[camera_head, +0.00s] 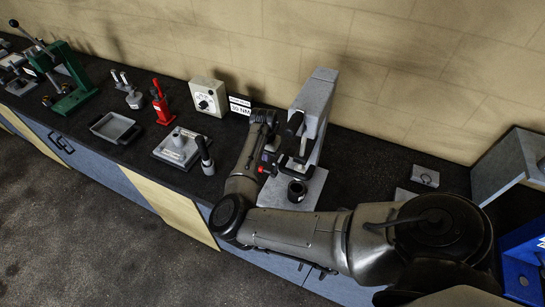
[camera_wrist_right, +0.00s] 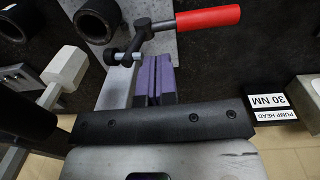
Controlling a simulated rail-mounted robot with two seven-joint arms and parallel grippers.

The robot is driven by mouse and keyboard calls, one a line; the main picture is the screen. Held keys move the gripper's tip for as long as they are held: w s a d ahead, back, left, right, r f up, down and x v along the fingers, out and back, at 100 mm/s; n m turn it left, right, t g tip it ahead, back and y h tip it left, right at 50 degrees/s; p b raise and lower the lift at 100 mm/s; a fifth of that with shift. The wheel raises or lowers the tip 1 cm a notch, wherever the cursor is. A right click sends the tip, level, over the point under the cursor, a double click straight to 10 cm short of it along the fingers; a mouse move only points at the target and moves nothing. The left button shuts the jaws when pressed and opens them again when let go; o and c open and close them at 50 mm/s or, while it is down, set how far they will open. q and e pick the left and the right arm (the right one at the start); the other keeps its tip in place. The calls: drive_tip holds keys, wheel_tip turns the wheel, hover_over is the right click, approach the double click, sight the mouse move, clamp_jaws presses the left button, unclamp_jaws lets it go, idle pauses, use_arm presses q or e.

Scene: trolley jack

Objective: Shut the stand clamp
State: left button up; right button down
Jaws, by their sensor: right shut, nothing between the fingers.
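The stand clamp (camera_head: 263,169) is a black lever with a red grip, low on the left side of the grey stand (camera_head: 316,105). In the right wrist view the red grip (camera_wrist_right: 205,18) points right from its black pivot and screw. I cannot tell whether the clamp is open or closed. My right gripper (camera_head: 271,149) reaches down beside the stand, behind the lever. In the wrist view its purple finger pads (camera_wrist_right: 154,68) are together and empty, just below the lever in the picture; contact is unclear. My left gripper is out of view.
A black ring-shaped cup (camera_head: 297,190) stands on the stand's base plate. A torque label (camera_head: 240,105) and a cream dial box (camera_head: 208,97) stand left of my arm. A red bottle jack (camera_head: 161,103) and a grey tray (camera_head: 115,128) are farther left. Bench right of the stand is mostly clear.

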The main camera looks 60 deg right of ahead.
wheel_tip(320, 180, up, 10)
drive_tip(key=w+b, duration=0.1)
drive_tip(key=w, duration=0.1)
drive_tip(key=shift+w+f+b, duration=0.15)
drive_tip(key=shift+f+b, duration=0.05)
drive_tip(key=shift+b, duration=0.15)
